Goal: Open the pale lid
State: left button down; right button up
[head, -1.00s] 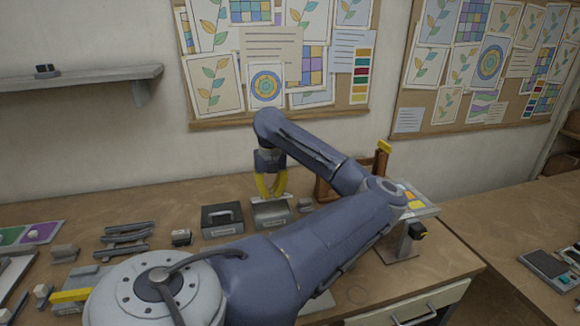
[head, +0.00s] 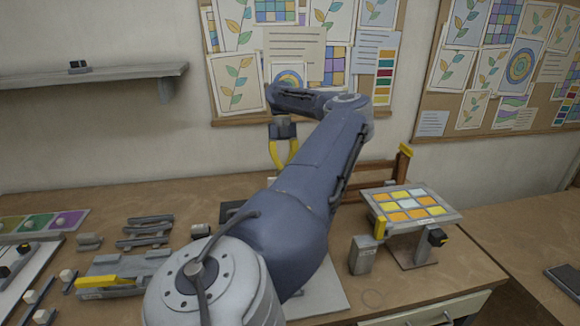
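My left gripper (head: 283,164) is raised in front of the wall, above the back of the workbench. Its yellow fingers are spread apart, with nothing visible between them. My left arm crosses the middle of the head view and hides the bench below the gripper. The pale lid and its box are hidden behind this arm, so I cannot tell whether the lid is open or shut. Part of a dark box (head: 229,208) shows at the arm's left edge. My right gripper is not in view.
A panel of yellow, orange and pale tiles (head: 411,205) stands on a stand at the right. Grey racks (head: 146,230) and a tray with green and purple patches (head: 45,222) lie at the left. A shelf (head: 90,77) juts from the wall.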

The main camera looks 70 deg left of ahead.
pick_arm(q)
jog(key=shift+w+a+f, duration=0.1)
jog(key=shift+w+a, duration=0.1)
jog(key=shift+a, duration=0.95)
jog(key=shift+a, duration=0.1)
dwell(0.5)
jog(key=a+v, duration=0.2)
jog(key=v, duration=0.7)
jog(key=shift+w, duration=0.2)
